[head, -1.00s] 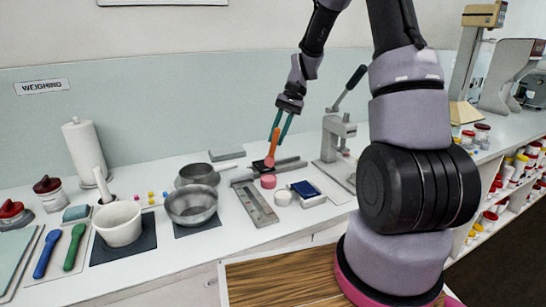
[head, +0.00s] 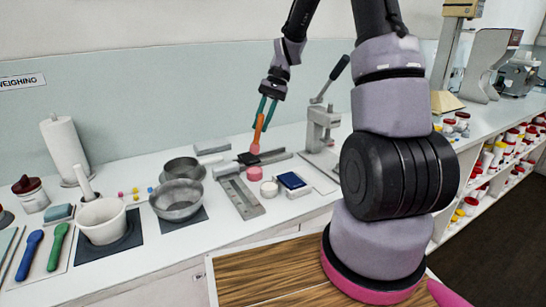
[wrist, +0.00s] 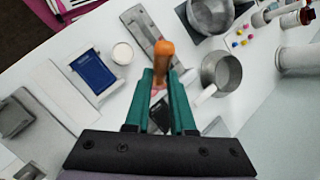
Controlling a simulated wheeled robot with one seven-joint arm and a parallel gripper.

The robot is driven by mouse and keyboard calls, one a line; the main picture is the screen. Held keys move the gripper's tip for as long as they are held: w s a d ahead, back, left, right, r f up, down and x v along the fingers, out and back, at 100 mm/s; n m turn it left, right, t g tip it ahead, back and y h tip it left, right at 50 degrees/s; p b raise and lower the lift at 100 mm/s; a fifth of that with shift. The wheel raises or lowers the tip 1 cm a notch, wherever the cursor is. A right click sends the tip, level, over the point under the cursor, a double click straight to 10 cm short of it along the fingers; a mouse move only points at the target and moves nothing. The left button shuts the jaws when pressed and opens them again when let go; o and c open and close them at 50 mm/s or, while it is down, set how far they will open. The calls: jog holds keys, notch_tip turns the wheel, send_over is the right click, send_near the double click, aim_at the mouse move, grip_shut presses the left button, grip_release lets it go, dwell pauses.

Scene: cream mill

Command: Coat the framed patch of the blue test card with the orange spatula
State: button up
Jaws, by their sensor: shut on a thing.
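My gripper (head: 265,106) has green fingers and is shut on the orange spatula (head: 259,128). It holds the spatula steeply, with its pinkish lower end just above or at a small black pad (head: 247,158); I cannot tell whether they touch. In the wrist view the spatula (wrist: 164,58) sits between the fingers (wrist: 162,82). The blue test card (head: 292,181) lies to the right of and nearer than the spatula, flat on the bench. It also shows in the wrist view (wrist: 93,71), with a pale border; its framed patch is too small to make out.
A lever press (head: 320,130) stands behind right.

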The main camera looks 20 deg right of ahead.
grip_shut()
jog(key=s+d+f+m+t, duration=0.2)
jog(key=s+d+f+m, duration=0.2)
jog(key=m, duration=0.6)
jog(key=shift+s+d+f, duration=0.25)
jog(key=shift+s+d, duration=0.7)
jog(key=shift+d, duration=0.15)
jog(key=shift+f, duration=0.75)
dwell(0.5)
jog(key=shift+s, duration=0.15)
